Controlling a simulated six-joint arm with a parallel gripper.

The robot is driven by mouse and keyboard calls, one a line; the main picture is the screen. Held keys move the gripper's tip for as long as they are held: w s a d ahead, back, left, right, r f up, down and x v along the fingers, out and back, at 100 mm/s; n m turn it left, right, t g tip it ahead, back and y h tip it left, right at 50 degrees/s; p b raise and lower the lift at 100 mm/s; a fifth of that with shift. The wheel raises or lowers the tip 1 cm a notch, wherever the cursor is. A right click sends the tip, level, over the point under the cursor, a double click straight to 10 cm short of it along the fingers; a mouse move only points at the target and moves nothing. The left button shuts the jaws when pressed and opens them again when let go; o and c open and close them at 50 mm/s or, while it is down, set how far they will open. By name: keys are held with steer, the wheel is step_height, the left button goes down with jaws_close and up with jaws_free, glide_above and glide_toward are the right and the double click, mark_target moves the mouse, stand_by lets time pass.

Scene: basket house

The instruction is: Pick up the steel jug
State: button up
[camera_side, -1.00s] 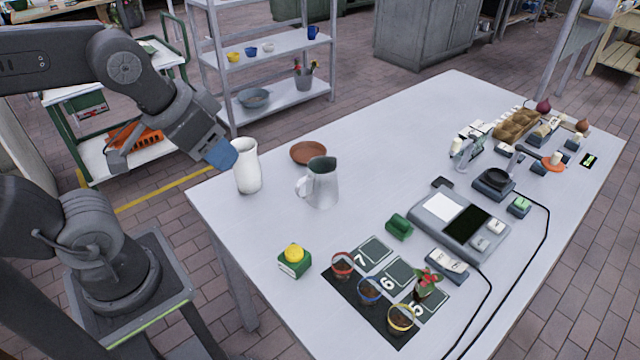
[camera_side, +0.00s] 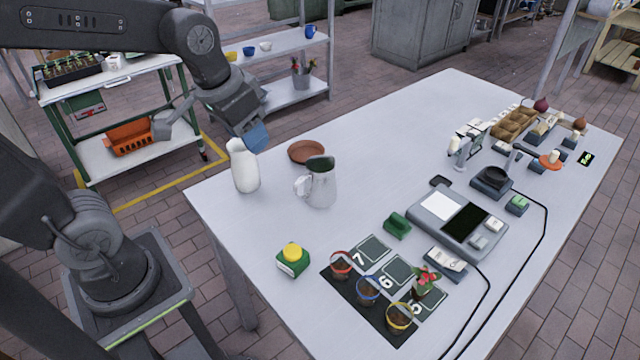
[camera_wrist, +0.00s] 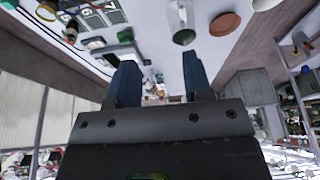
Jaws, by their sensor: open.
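The steel jug (camera_side: 322,186) stands upright on the white table (camera_side: 420,130), with its handle toward the left. It also shows in the wrist view (camera_wrist: 183,36), near the top, beyond my fingers. A white vase (camera_side: 245,172) stands just left of the jug. My gripper (camera_side: 250,136) is above and partly behind the top of the vase, up and left of the jug and apart from it. In the wrist view its two blue fingers (camera_wrist: 160,80) are spread with nothing between them.
A brown dish (camera_side: 306,152) lies behind the jug. A green box with a yellow top (camera_side: 293,260), a small green block (camera_side: 397,226) and several pots on a numbered mat (camera_side: 345,292) are in front. A grey console (camera_side: 425,225) with cables is at right. The far middle table is clear.

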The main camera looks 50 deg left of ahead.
steer(key=w+a+f+g, duration=0.25)
steer(key=w+f, duration=0.25)
steer(key=w, duration=0.3)
steer(key=g, duration=0.1)
glide_above(296, 185)
step_height(296, 185, down, 6)
steer(key=shift+f, duration=6.8)
jaws_close()
